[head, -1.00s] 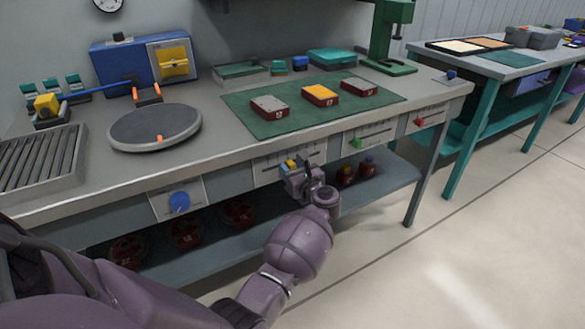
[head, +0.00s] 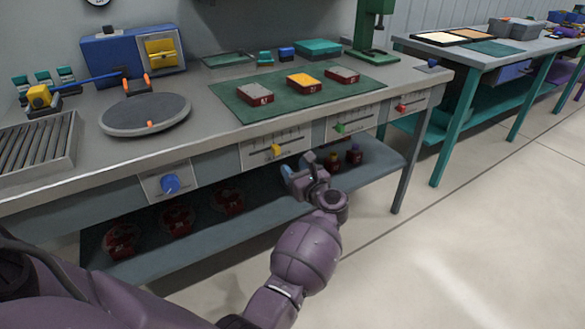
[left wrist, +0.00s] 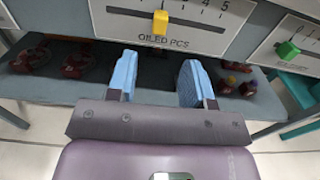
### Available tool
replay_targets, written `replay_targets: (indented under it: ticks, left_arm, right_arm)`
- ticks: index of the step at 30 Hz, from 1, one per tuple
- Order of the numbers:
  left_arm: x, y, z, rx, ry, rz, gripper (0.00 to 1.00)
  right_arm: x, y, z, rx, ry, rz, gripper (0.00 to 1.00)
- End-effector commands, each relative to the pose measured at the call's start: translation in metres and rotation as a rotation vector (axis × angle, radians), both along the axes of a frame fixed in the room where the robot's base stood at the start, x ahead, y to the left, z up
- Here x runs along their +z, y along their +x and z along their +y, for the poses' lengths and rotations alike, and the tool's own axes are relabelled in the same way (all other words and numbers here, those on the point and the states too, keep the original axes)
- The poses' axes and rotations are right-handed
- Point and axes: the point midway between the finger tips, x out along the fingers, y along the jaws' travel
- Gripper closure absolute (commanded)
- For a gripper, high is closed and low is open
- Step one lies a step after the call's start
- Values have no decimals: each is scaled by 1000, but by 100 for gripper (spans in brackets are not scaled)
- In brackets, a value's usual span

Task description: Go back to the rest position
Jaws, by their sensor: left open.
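My left gripper (head: 299,176) is in front of the bench, below the front panel with the yellow slider (head: 276,149). In the left wrist view its two blue fingers (left wrist: 157,82) stand apart with nothing between them. The yellow slider also shows in that view (left wrist: 160,21), ahead of the fingertips and apart from them. My right gripper is in neither view.
The workbench (head: 60,188) fills the left and middle. Its lower shelf (head: 270,210) holds dark red parts and small bottles. A green mat (head: 225,97) on top carries three blocks. A second table (head: 480,60) stands right. The floor at right is clear.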

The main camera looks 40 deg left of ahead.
Motion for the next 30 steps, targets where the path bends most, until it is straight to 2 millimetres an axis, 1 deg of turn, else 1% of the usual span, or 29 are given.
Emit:
replay_targets:
  ticks: [7,23,26,29,30]
  left_arm:
    - [0,-1,-4,0,0,0,53]
    - [0,-1,-3,-1,4,3,53]
    - [5,-6,-1,-19,50,28,53]
    - [18,-16,3,-62,161,91,53]
    - [23,-22,4,-86,225,131,53]
  right_arm:
    - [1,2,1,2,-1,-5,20]
    - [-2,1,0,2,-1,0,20]
    - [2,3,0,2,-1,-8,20]
    - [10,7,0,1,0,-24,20]
    - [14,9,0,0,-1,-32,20]
